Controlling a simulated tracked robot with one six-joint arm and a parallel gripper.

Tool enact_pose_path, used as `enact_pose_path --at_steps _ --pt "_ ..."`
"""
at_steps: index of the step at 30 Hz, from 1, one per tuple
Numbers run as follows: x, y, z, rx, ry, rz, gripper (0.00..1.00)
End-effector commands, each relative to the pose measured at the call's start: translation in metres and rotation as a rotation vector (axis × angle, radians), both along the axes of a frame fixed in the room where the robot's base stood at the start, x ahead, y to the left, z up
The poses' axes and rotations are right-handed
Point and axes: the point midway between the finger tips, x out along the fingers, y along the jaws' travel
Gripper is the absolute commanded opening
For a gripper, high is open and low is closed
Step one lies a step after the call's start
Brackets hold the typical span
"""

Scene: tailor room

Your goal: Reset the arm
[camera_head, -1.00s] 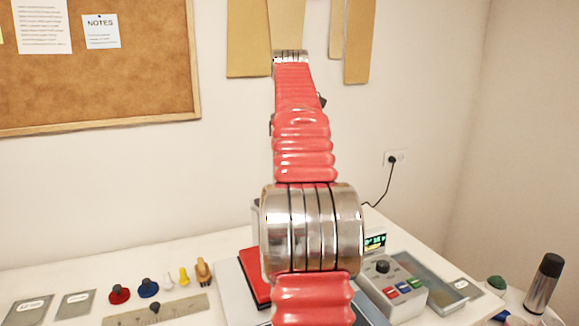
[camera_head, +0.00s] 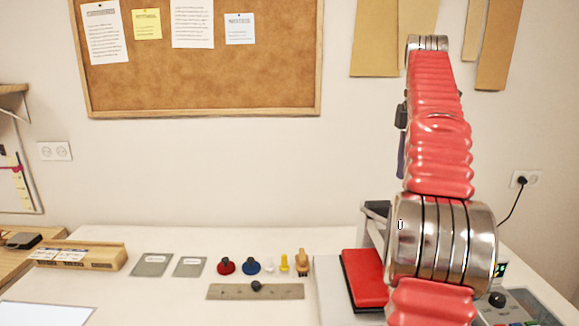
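My red, ribbed arm with silver ring joints (camera_head: 442,240) stands upright at the right of the head view. It rises in front of the wall, up to a small silver joint (camera_head: 428,43) near the top. A dark part (camera_head: 401,115) and a bluish strip (camera_head: 401,160) show at its left edge; I cannot tell whether they belong to my gripper. No gripper fingers can be made out, and the arm hides what is behind it.
The white table (camera_head: 200,245) holds a red pad (camera_head: 362,278), a metal strip (camera_head: 225,292), red (camera_head: 226,266) and blue (camera_head: 251,266) knobs, two grey plates and a wooden box (camera_head: 78,256). A control box (camera_head: 515,306) stands right of the arm. A corkboard (camera_head: 200,60) hangs behind.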

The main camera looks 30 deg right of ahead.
Motion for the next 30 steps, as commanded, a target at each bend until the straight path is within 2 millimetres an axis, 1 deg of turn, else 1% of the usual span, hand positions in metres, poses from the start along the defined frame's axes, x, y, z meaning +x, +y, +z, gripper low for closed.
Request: enact_pose_path --at_steps 7,11,14,21,25,30 --pt "0.002 0.003 0.001 -0.002 -0.002 -0.005 0.54" --pt "0.009 0.017 0.002 -0.012 -0.011 -0.031 0.54" --pt "0.018 0.036 0.003 -0.025 -0.026 -0.070 0.54" --pt "0.038 0.097 -0.002 -0.053 -0.080 -0.201 0.54" --pt "0.044 0.132 -0.008 -0.063 -0.116 -0.272 0.54" --pt "0.045 0.176 -0.021 -0.064 -0.164 -0.366 0.54"
